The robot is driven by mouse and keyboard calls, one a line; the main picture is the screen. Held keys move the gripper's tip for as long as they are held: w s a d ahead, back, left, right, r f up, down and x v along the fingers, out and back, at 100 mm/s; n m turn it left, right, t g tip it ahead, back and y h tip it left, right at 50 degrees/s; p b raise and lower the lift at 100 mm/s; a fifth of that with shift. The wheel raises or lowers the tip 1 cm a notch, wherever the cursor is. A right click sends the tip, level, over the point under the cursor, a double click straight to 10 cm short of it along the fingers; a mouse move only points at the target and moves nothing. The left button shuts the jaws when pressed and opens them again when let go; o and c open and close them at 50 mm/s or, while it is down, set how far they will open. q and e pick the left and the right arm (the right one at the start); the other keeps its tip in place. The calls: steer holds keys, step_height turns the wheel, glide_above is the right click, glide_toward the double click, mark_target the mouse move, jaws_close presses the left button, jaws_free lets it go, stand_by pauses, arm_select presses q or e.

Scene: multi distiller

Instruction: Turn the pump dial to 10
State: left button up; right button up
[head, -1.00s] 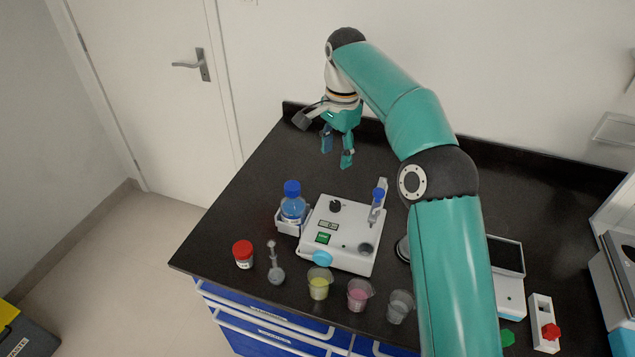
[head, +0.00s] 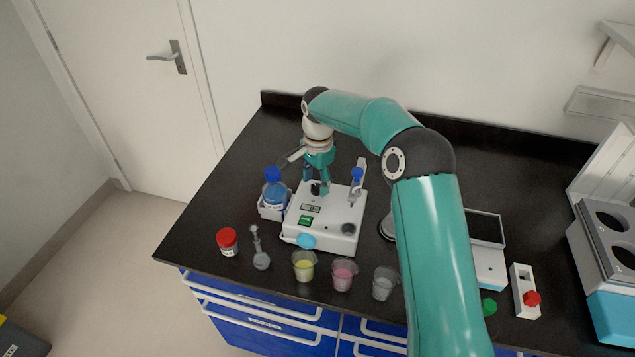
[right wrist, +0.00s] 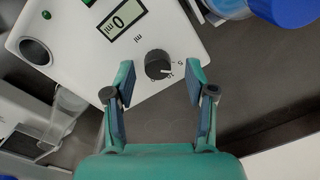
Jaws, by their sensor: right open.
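The pump (head: 330,228) is a white box on the black bench, with a small display, a green switch and a black dial. In the right wrist view the dial (right wrist: 158,65) is a round black knob with a pale pointer mark; the printed marks around it are too small to read surely. The pump display (right wrist: 122,20) reads 0 ml. My right gripper (head: 316,184) is above the dial, pointing down. In the right wrist view its open fingers (right wrist: 160,70) stand on either side of the dial, with gaps to it. My left gripper is not in view.
A blue-capped bottle (head: 274,192) stands left of the pump. A syringe-like part (head: 357,182) stands on its right. A red-capped jar (head: 228,241), a flask (head: 260,255) and several beakers (head: 304,267) line the front edge. The rear left bench is clear.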

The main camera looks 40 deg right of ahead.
steer(key=shift+s+f, duration=0.1)
steer(key=shift+f, duration=0.45)
